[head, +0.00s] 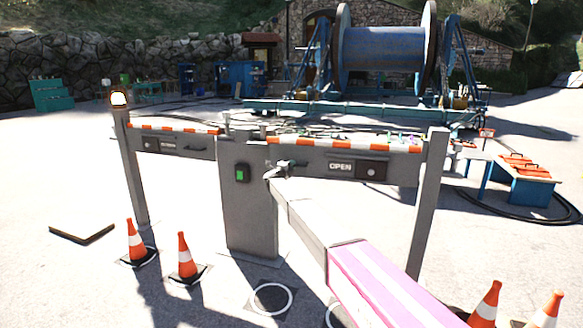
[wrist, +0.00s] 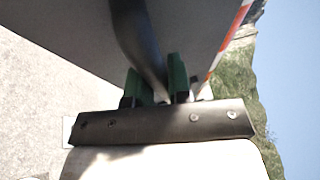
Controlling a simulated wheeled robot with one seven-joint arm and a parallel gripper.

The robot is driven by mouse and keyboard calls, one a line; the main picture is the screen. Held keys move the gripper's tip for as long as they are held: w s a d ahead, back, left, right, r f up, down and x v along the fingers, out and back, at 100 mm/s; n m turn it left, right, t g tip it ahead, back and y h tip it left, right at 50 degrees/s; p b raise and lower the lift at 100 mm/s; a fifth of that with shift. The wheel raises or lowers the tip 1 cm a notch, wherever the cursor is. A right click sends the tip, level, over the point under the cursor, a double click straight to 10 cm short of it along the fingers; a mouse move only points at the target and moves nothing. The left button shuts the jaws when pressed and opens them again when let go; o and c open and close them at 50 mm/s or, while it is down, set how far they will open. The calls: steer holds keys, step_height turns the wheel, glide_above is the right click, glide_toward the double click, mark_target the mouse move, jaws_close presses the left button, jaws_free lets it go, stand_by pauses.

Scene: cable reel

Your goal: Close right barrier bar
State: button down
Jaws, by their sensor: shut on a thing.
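The right barrier bar (head: 400,168) is a grey panel with an orange and white striped top edge and an "OPEN" sign (head: 341,166). It spans between the grey centre post (head: 250,212) and the right post (head: 427,205). My gripper (head: 284,171) is at the bar's left end, beside the centre post. In the wrist view, the green fingers of my gripper (wrist: 160,84) are shut around a dark curved handle (wrist: 138,35) on the grey panel. The handle's far end is out of that view. My arm hides part of the space below the bar.
A left barrier bar (head: 180,145) joins the centre post to a left post with a lit lamp (head: 118,98). Traffic cones (head: 137,240) stand at front left, with more at front right (head: 486,303). A large cable reel (head: 385,50) stands behind. Open pavement lies left.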

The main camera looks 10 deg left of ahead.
steer(key=w+m+g+h, duration=0.1)
steer(key=w+h, duration=0.1)
steer(key=w, duration=0.5)
steer(key=shift+w, duration=0.4)
steer(key=shift+a, duration=0.1)
steer(key=c, duration=1.1)
jaws_free()
steer(key=shift+w, duration=0.15)
steer(key=shift+o, duration=0.2)
steer(key=v, duration=1)
steer(key=shift+s, duration=0.4)
steer(key=shift+a, duration=0.1)
